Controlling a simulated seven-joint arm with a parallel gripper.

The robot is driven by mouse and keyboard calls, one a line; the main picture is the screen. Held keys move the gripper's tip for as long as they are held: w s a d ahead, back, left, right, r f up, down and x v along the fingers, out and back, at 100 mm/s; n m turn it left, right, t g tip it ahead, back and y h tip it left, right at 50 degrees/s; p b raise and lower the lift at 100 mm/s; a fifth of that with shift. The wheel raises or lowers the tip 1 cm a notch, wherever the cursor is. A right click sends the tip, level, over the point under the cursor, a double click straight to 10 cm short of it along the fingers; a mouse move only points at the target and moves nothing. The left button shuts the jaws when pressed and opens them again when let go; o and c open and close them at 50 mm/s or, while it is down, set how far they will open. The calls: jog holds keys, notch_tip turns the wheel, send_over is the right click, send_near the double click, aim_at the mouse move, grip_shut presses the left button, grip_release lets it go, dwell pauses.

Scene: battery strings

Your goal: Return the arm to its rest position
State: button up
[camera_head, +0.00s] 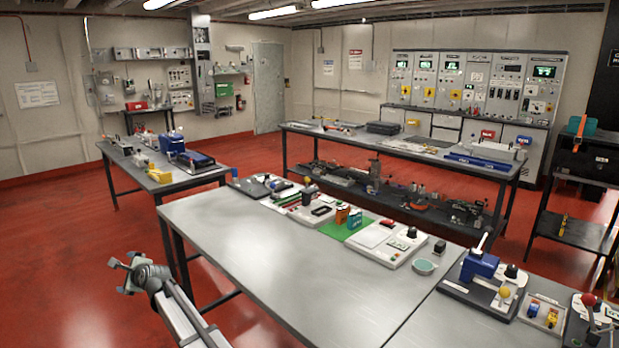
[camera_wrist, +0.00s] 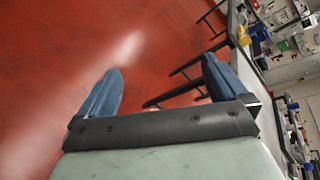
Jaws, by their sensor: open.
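My gripper (camera_head: 128,273) is at the lower left of the head view, over the red floor and to the left of the near workbench (camera_head: 260,262). It is clear of the bench and touches nothing that I can see.
Battery holders and small devices (camera_head: 390,240) line the far edge of the near bench; its front left is bare. A second bench (camera_head: 175,180) stands at left, a longer one (camera_head: 400,145) behind. Control cabinets (camera_head: 470,85) stand at the back wall. Open floor lies left.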

jog(key=s+d+f+n+g+h, duration=0.1)
jog(key=d+f+n+h, duration=0.1)
jog(key=d+f, duration=0.8)
jog(key=s+d+f+n+g+h, duration=0.1)
jog(key=s+d+f+h, duration=0.1)
jog(key=d+f, duration=0.75)
jog(key=s+d+f+n+g+h, duration=0.2)
jog(key=s+d+f, duration=0.2)
jog(key=d+f, duration=0.65)
jog(key=s+d+f+n+g+h, duration=0.15)
jog(key=s+d+f, duration=0.25)
jog(key=d+f, duration=0.65)
jog(key=s+d+f+n+g+h, duration=0.1)
jog(key=s+d+f+n+g, duration=0.1)
jog(key=s+d+f, duration=0.55)
jog(key=s+d+f+n+g+h, duration=0.2)
jog(key=s+d, duration=0.9)
jog(key=d, duration=0.2)
jog(key=s+d+n+g, duration=0.2)
jog(key=s+d, duration=0.4)
jog(key=s, duration=0.5)
jog(key=s+d+n+g, duration=0.2)
jog(key=s+d, duration=0.4)
jog(key=s, duration=0.5)
jog(key=shift+s+g+h, duration=0.4)
jog(key=shift+g+h, duration=0.05)
jog(key=shift+g, duration=0.1)
jog(key=shift+r, duration=0.1)
